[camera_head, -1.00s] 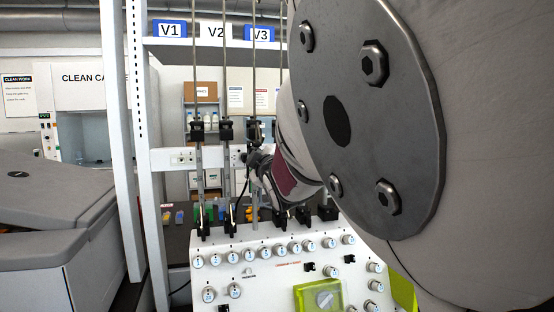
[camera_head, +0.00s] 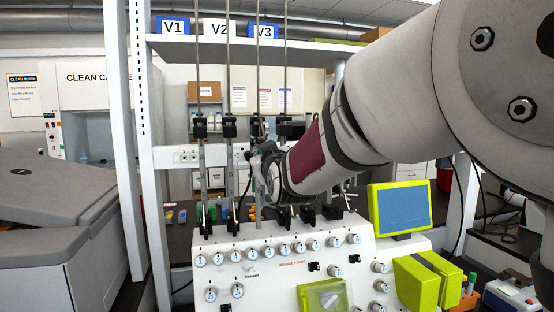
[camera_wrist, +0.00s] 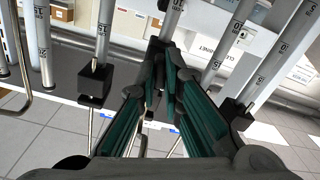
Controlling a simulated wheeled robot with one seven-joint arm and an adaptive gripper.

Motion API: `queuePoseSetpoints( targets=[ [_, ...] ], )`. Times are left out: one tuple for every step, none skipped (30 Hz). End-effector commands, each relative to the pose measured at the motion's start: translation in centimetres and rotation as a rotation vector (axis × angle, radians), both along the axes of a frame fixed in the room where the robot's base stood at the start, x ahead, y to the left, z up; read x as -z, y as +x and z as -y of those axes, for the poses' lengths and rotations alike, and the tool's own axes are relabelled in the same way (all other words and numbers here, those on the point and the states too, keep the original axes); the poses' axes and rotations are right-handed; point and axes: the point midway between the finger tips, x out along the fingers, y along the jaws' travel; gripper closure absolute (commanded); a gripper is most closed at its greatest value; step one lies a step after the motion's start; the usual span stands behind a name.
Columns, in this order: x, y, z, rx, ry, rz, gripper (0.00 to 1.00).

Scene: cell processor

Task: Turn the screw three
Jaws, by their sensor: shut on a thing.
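Several upright metal rods carry black clamps below the labels V1, V2 and V3. The third clamp (camera_head: 258,127) is on the rod below V3. My gripper (camera_head: 260,158) is at this third rod, just below that clamp. In the wrist view, my gripper's teal-padded fingers (camera_wrist: 164,52) converge at a grey marked tube (camera_wrist: 172,18). They are closed on a small part there, which I take to be screw three. The fingertips hide the screw itself, so its angle cannot be told.
Neighbouring black clamps (camera_wrist: 95,82) and tubes stand close on both sides of my fingers. A white panel with several knobs (camera_head: 285,249) lies below. A lime-framed screen (camera_head: 401,208) stands to the right. A white shelf frame (camera_head: 146,130) is at the left.

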Motion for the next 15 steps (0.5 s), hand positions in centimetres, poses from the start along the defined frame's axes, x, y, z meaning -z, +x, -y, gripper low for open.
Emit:
queuePoseSetpoints(
  targets=[
    [0.03,0.17,0.12,0.001,0.036,-0.008,1.0],
    [0.05,0.16,0.1,0.001,0.06,-0.015,1.0],
    [0.06,0.19,0.15,0.003,0.088,-0.023,1.0],
    [0.06,0.16,0.09,0.0,0.109,-0.029,1.0],
    [0.05,0.16,0.08,0.0,0.127,-0.034,1.0],
    [0.04,0.15,0.1,0.001,0.153,-0.041,1.0],
    [0.04,0.15,0.09,0.002,0.171,-0.047,1.0],
    [0.04,0.15,0.09,0.002,0.186,-0.052,1.0],
    [0.05,0.14,0.06,0.001,0.205,-0.058,1.0],
    [0.05,0.12,0.03,0.001,0.219,-0.062,1.0],
    [0.05,0.12,0.02,0.001,0.231,-0.065,1.0],
    [0.04,0.12,0.07,0.001,0.246,-0.07,1.0],
    [0.02,0.13,0.08,0.002,0.257,-0.072,1.0],
    [0.01,0.11,0.07,0.002,0.267,-0.075,1.0],
    [-0.01,0.09,0.04,0.0,0.277,-0.077,1.0]
  ],
)
